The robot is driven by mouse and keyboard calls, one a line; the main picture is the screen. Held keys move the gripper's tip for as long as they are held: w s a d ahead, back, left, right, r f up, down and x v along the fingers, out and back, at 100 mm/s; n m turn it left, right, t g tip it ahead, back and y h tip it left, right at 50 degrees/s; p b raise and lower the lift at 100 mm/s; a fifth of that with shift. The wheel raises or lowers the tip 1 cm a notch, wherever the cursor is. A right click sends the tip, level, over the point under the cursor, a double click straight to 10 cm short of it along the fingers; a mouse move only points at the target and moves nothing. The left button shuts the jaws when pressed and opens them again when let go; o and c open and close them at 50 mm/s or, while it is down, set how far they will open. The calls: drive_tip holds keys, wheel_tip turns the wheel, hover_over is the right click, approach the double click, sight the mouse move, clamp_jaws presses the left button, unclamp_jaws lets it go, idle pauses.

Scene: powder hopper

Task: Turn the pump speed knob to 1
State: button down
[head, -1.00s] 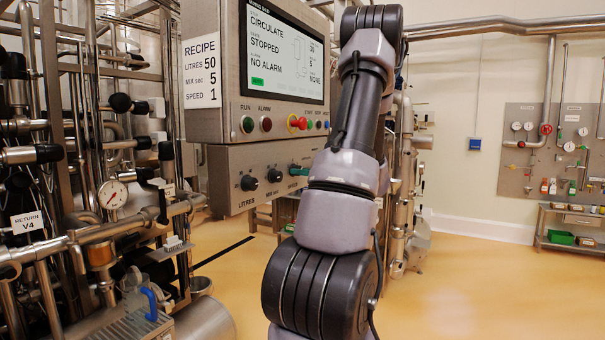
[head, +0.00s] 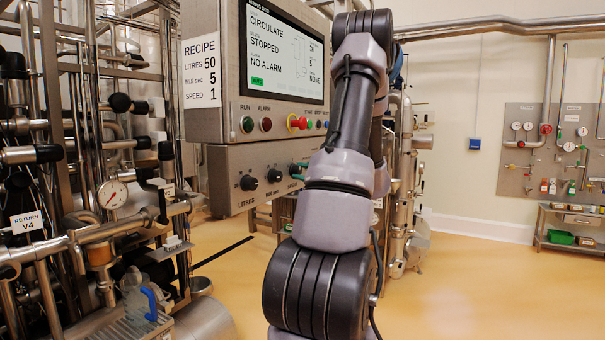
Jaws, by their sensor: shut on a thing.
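The pump speed knob (head: 294,169) is the rightmost of three dark knobs on the lower grey control box, above the partly covered word SPEED. A teal-green piece shows at its right side, and I cannot tell what it is. My arm stands in front of the right part of the panel. My gripper is hidden behind the arm, so its hold on the knob cannot be seen. The knob's pointer and scale are too small to read. The recipe card (head: 201,72) reads litres 50, mix sec 5, speed 1.
The litres knob (head: 248,183) and mix knob (head: 274,176) are left of the speed knob. Above are the screen (head: 283,55), reading STOPPED and NO ALARM, and a red stop button (head: 297,122). Pipework with a gauge (head: 112,195) fills the left. Floor at right is clear.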

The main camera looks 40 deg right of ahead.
drive_tip(key=n, duration=0.5)
drive_tip(key=shift+d+n, duration=0.1)
drive_tip(key=shift+n, duration=0.3)
drive_tip(key=n, duration=0.5)
drive_tip(key=shift+n+y, duration=0.4)
drive_tip(key=shift+n, duration=0.3)
drive_tip(key=shift+c, duration=2.2)
unclamp_jaws()
drive_tip(key=v, duration=1)
drive_tip(key=shift+s+d+r, duration=0.15)
drive_tip(key=shift+s+d, duration=0.05)
drive_tip(key=shift+s, duration=0.15)
